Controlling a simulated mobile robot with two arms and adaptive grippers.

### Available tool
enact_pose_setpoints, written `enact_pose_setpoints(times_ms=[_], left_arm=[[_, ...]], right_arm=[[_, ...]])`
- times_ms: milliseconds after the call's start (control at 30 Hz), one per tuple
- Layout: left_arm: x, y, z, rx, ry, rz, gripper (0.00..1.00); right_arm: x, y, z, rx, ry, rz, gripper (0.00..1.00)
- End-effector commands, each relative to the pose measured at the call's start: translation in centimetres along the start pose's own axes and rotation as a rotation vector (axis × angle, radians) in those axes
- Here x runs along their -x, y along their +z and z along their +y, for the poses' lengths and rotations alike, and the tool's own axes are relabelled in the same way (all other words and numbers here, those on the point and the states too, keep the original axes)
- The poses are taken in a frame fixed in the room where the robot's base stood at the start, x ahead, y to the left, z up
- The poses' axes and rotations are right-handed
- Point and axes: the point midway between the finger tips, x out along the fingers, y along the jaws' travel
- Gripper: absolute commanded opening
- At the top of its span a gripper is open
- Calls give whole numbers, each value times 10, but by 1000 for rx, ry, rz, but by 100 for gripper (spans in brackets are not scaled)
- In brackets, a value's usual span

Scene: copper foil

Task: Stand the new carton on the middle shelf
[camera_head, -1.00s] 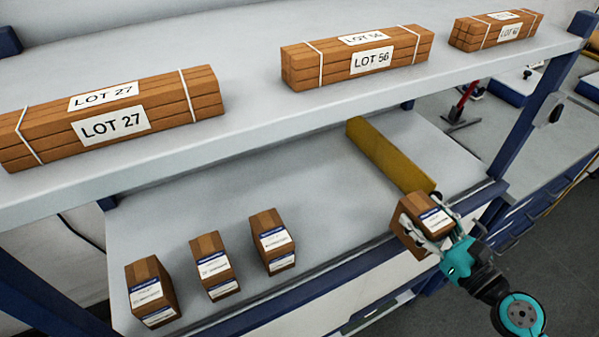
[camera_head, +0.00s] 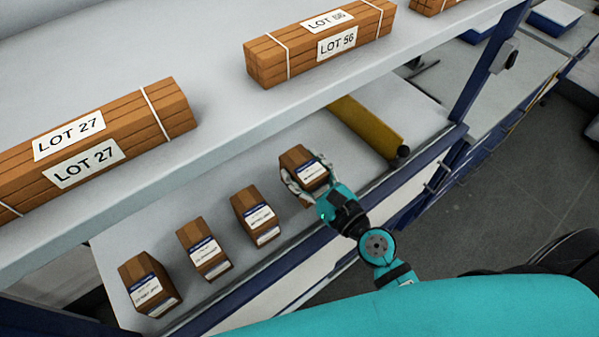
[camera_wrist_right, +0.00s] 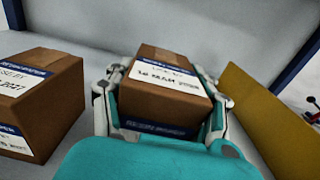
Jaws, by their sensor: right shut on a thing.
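The carton (camera_head: 304,168) in my right gripper (camera_head: 306,182) is a small brown box with a white and blue label. It is upright at the right end of a row of similar cartons on the middle shelf (camera_head: 290,130). In the right wrist view the carton (camera_wrist_right: 165,95) sits between the two fingers of the gripper (camera_wrist_right: 163,105), which are shut on its sides. Whether its base touches the shelf cannot be told. A neighbouring carton (camera_wrist_right: 40,100) stands to its left, with a gap between. My left gripper is not in view.
Three cartons stand to the left: the nearest (camera_head: 256,215), a middle one (camera_head: 204,248) and the farthest (camera_head: 150,285). The upper shelf (camera_head: 215,75) with banded wood bundles (camera_head: 318,45) overhangs behind. A blue post (camera_head: 484,70) stands right.

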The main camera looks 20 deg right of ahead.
Motion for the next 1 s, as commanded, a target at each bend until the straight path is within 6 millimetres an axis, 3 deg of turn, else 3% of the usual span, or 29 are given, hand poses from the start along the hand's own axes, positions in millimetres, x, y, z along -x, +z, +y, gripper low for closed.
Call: enact_pose_setpoints(times_ms=[167, 400, 767, 800, 933, 1000], left_arm=[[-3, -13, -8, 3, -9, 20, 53], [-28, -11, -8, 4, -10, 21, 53], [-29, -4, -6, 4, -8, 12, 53], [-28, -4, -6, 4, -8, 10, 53], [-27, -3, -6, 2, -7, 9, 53], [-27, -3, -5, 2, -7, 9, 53]], right_arm=[[-4, -5, 7, 2, 0, -1, 9], [-4, -38, 7, 3, 2, -1, 9], [-4, -40, 6, 1, -1, -1, 9], [-4, -39, 6, 1, -1, 1, 59], [-4, -39, 6, 1, -1, 1, 76], [-4, -39, 6, 1, -1, 1, 79]])
